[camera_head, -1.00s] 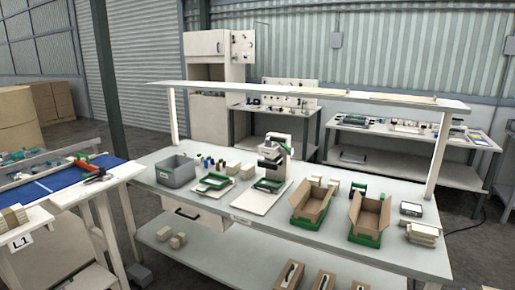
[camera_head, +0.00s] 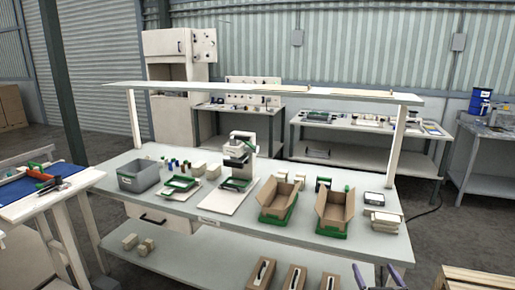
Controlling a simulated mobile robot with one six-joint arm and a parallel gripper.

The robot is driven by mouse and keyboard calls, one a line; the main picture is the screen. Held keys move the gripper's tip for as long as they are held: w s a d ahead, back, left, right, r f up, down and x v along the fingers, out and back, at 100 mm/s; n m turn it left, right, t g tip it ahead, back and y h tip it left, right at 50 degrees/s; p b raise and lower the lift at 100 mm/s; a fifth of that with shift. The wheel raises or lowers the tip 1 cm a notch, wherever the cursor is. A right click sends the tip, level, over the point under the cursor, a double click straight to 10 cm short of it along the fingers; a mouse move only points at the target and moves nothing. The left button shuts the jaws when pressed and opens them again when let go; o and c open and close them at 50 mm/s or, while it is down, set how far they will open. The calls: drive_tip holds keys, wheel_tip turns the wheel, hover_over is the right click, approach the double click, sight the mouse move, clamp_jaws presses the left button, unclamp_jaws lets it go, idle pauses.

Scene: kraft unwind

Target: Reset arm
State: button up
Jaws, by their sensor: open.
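Neither my arm nor my gripper can be clearly made out in the head view. The long grey workbench (camera_head: 230,212) stands in front of me. On it are a grey bin (camera_head: 140,176), a white press-like device (camera_head: 239,155) on a pale base, two open cardboard boxes with green bases, the left one (camera_head: 279,200) and the right one (camera_head: 334,209), and a stack of pale blocks (camera_head: 383,221) at the right end. Nothing is seen touching these things.
A side table (camera_head: 45,200) with a blue surface stands at left. Small boxes (camera_head: 263,272) sit on the lower shelf. Bluish upright parts (camera_head: 394,275) of something unclear show at the bottom edge. A wooden pallet (camera_head: 475,278) lies bottom right.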

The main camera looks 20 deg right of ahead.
drive_tip(key=w+a+f+m+g+y, duration=0.15)
drive_tip(key=w+a+f, duration=0.35)
drive_tip(key=a, duration=0.5)
drive_tip(key=w+a+f+y, duration=0.2)
drive_tip(key=w+a+f, duration=0.35)
drive_tip(key=a, duration=0.45)
drive_tip(key=s+a+f+m+g+b, duration=0.1)
drive_tip(key=s+a+f+m+g, duration=0.2)
drive_tip(key=a+f, duration=0.45)
drive_tip(key=s+a+f+m+g, duration=0.2)
drive_tip(key=a+f+m, duration=0.3)
drive_tip(key=a+f, duration=0.25)
drive_tip(key=s+a+f+m+g, duration=0.4)
drive_tip(key=s+f+m, duration=0.15)
drive_tip(key=s, duration=0.25)
drive_tip(key=s+a+f+m+g, duration=0.4)
drive_tip(key=s+f, duration=0.2)
drive_tip(key=s, duration=0.2)
drive_tip(key=s+a+r+m+g+y, duration=0.1)
drive_tip(key=s+m+g, duration=0.3)
drive_tip(key=s+m, duration=0.2)
drive_tip(key=s+a+m+g+y, duration=0.1)
drive_tip(key=s+m+g, duration=0.3)
drive_tip(key=s, duration=0.7)
drive_tip(key=a+m, duration=0.1)
drive_tip(key=m, duration=0.1)
drive_tip(key=shift+a+r+m, duration=0.15)
drive_tip(key=shift+r+m, duration=0.2)
drive_tip(key=shift+m, duration=0.05)
